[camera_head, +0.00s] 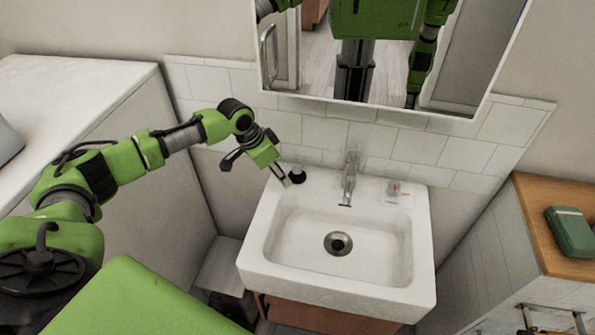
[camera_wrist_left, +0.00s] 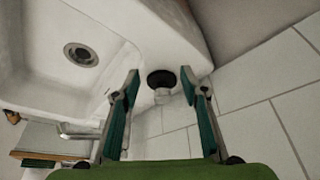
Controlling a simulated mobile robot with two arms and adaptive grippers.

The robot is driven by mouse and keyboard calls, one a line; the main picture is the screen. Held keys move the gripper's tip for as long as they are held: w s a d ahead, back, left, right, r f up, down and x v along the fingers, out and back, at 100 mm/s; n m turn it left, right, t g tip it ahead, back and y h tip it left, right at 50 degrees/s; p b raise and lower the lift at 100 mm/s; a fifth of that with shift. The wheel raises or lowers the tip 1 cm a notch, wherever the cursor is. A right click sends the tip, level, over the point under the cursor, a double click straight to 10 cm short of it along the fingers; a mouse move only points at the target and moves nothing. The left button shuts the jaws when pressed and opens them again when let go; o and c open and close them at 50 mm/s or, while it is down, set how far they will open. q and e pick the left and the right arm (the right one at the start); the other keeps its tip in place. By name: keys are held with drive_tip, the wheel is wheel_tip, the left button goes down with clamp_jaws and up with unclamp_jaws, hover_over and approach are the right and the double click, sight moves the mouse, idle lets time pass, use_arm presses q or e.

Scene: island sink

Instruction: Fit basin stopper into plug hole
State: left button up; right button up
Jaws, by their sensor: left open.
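The basin stopper (camera_head: 297,174) is a small black round piece at the back left corner of the white sink (camera_head: 258,250). In the left wrist view the black stopper (camera_wrist_left: 161,78) shows between the fingers, with a pale piece under it. My left gripper (camera_head: 287,180) is open at that corner, its fingers on either side of the stopper in the left wrist view (camera_wrist_left: 160,82). Whether the fingers touch it I cannot tell. The plug hole (camera_head: 338,243) is a metal ring with a dark centre in the basin floor, uncovered; it also shows in the left wrist view (camera_wrist_left: 81,55).
A metal tap (camera_head: 350,178) stands at the sink's back middle. A small clear and red item (camera_head: 394,189) lies right of it. A mirror (camera_head: 400,60) hangs above the tiles. A wood-topped cabinet (camera_head: 530,215) with a green box (camera_head: 572,232) stands right. The basin is empty.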

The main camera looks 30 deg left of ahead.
sight(297, 167)
use_arm(q)
drive_tip(key=shift+w+d, duration=0.25)
drive_tip(key=shift+w, duration=0.25)
drive_tip(key=w, duration=0.1)
drive_tip(key=w+d, duration=0.1)
drive_tip(key=w+d+p, duration=0.1)
drive_tip(key=w, duration=0.1)
drive_tip(key=shift+d+r, duration=0.1)
drive_tip(key=shift+d, duration=0.15)
drive_tip(key=shift+w+d+f+p, duration=0.1)
drive_tip(key=shift+w+f+p, duration=0.2)
drive_tip(key=shift+f, duration=0.4)
drive_tip(key=shift+s, duration=0.1)
use_arm(e)
drive_tip(key=shift+w+a+r, duration=0.1)
drive_tip(key=shift+w+r, duration=0.55)
drive_tip(key=shift+r, duration=0.25)
use_arm(q)
clamp_jaws()
use_arm(e)
drive_tip(key=shift+s, duration=0.1)
